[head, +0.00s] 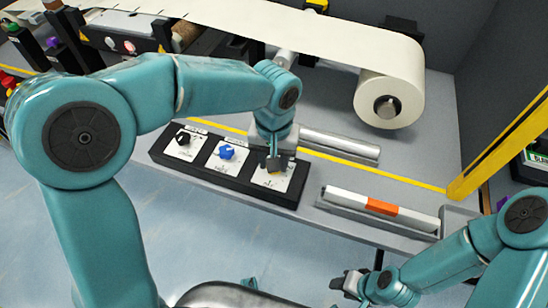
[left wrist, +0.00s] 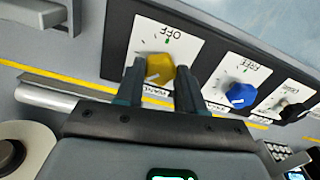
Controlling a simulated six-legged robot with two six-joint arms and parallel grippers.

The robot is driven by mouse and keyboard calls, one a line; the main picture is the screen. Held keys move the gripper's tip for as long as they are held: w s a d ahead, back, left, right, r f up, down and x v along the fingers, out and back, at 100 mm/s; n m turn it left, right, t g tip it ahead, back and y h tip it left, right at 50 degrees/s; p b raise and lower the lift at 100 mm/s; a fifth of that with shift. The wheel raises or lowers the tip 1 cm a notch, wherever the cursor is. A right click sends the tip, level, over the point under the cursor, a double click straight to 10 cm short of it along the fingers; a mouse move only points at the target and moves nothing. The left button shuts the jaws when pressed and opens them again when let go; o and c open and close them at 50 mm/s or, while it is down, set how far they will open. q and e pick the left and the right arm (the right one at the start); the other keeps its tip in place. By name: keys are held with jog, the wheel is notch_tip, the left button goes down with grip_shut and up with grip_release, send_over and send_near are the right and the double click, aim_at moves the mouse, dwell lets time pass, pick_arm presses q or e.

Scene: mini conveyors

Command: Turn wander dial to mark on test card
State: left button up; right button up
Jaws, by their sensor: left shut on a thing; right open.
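The yellow dial (left wrist: 160,68) sits on a white plate (left wrist: 140,45) marked OFF, with a green mark near that word. Partly hidden lettering beside the dial seems to begin "WAND". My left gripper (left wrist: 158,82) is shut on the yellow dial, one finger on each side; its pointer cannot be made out. In the head view my left gripper (head: 277,160) comes down over the right-hand plate of the black panel (head: 230,182) and covers most of the dial. My right gripper (head: 352,284) is open and empty, low at the right. I cannot pick out a test card for certain.
A blue dial (head: 227,152) and a black dial (head: 183,138) share the panel. A roller with an orange band (head: 382,207) lies right of it, a bare metal roller (head: 340,145) behind. A paper roll (head: 390,98) hangs at the back. A yellow post (head: 505,145) stands at right.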

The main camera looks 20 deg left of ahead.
pick_arm(q)
jog(key=o, duration=1)
jog(key=shift+o, duration=0.2)
notch_tip(320, 180, up, 16)
jog(key=p, duration=0.2)
jog(key=shift+r, duration=0.25)
